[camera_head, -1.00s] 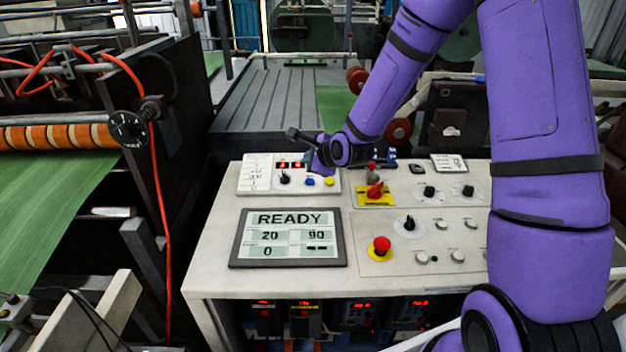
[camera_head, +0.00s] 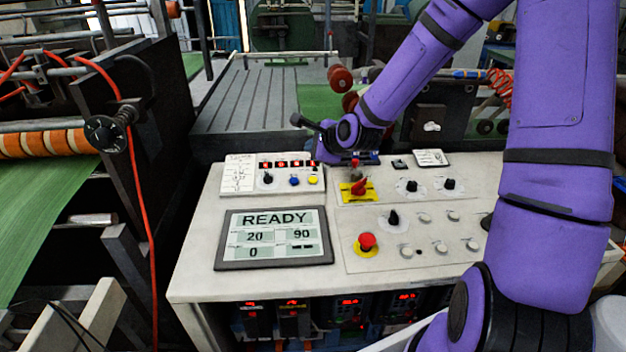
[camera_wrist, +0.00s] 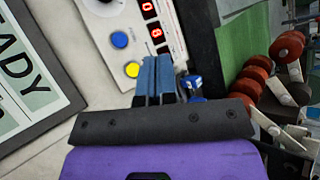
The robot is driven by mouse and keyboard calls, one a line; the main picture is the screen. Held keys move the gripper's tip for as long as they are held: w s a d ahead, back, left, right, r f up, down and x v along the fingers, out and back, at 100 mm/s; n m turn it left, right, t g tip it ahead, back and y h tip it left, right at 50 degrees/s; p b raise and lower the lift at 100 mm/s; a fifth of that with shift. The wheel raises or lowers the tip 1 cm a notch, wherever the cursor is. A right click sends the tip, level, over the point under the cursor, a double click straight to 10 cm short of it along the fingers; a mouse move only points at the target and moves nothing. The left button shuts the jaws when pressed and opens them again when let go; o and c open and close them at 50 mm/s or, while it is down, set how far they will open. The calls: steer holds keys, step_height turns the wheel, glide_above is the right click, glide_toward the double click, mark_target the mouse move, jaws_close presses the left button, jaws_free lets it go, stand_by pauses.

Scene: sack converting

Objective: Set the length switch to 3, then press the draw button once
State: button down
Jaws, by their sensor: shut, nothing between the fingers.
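A small white control box (camera_head: 247,190) sits at the back left of the console. It carries a black rotary knob (camera_head: 268,178), a blue button (camera_head: 294,181) and a yellow button (camera_head: 313,180). Their labels are too small to read. In the wrist view the blue button (camera_wrist: 120,40) and yellow button (camera_wrist: 132,69) are clear, and the knob is cut off at the top edge. My gripper (camera_wrist: 156,62) is shut and empty, its blue fingers together just right of the yellow button. In the head view my wrist hides its fingertips, near the box's right end.
A display (camera_head: 274,239) reads READY, 20, 90 and 0. Right of the box are a red switch on a yellow plate (camera_head: 357,190), a red emergency button (camera_head: 367,241) and several black knobs. Red digits light the box's top. Red rollers (camera_wrist: 262,68) lie beyond the console.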

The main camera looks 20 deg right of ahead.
mark_target(313, 179)
steer(key=shift+f, duration=0.1)
stand_by(0.3)
steer(key=shift+w+d+f, duration=0.1)
steer(key=shift+w+f, duration=0.2)
steer(key=shift+f, duration=1.1)
steer(key=shift+w+d+f, duration=0.1)
steer(key=shift+w+f, duration=0.2)
steer(key=shift+f, duration=1.1)
steer(key=shift+w+d+f, duration=0.1)
steer(key=shift+w+f, duration=0.2)
steer(key=shift+f, duration=1.1)
steer(key=shift+w+f, duration=0.1)
steer(key=shift+f, duration=0.25)
